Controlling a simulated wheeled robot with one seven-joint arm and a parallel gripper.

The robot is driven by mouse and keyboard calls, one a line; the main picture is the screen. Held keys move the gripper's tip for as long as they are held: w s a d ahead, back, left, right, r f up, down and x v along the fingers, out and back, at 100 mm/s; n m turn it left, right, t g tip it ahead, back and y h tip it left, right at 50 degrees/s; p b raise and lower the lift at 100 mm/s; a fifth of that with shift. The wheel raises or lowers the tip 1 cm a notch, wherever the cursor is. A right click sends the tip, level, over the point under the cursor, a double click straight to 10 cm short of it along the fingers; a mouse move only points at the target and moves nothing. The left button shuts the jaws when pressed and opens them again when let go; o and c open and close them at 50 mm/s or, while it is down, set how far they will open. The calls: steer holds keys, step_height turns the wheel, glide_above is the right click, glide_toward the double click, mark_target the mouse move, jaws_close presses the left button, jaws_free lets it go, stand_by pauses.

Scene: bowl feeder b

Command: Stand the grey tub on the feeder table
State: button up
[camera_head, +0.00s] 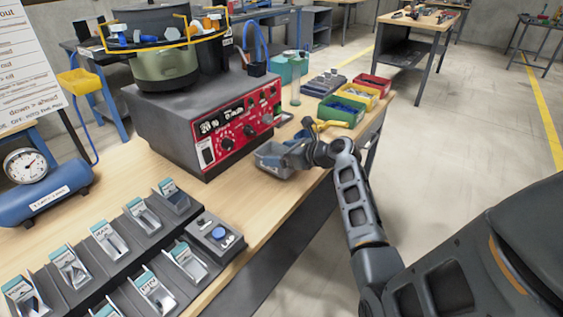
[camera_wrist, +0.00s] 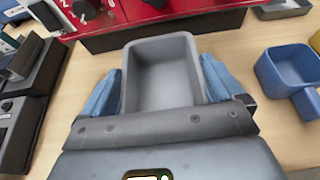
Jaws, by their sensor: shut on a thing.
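The grey tub (camera_wrist: 162,85) is empty and upright in the wrist view, its open top facing the camera. My gripper (camera_wrist: 161,92) is shut on it, with one blue finger along each side. In the head view the tub (camera_head: 270,160) is over the front edge area of the wooden feeder table (camera_head: 243,183), just in front of the red control panel (camera_head: 240,128). Whether its base touches the table cannot be told. My gripper (camera_head: 298,154) partly covers its right side.
A blue scoop-like cup (camera_wrist: 287,72) lies right of the tub. Red, yellow and green bins (camera_head: 340,112) stand farther along the table. A dark button box (camera_head: 215,236) and rows of labelled holders (camera_head: 110,243) are nearer. Bare wood shows between them and the tub.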

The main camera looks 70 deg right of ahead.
steer(key=shift+f, duration=1.75)
steer(key=o, duration=0.8)
steer(key=shift+s, duration=0.1)
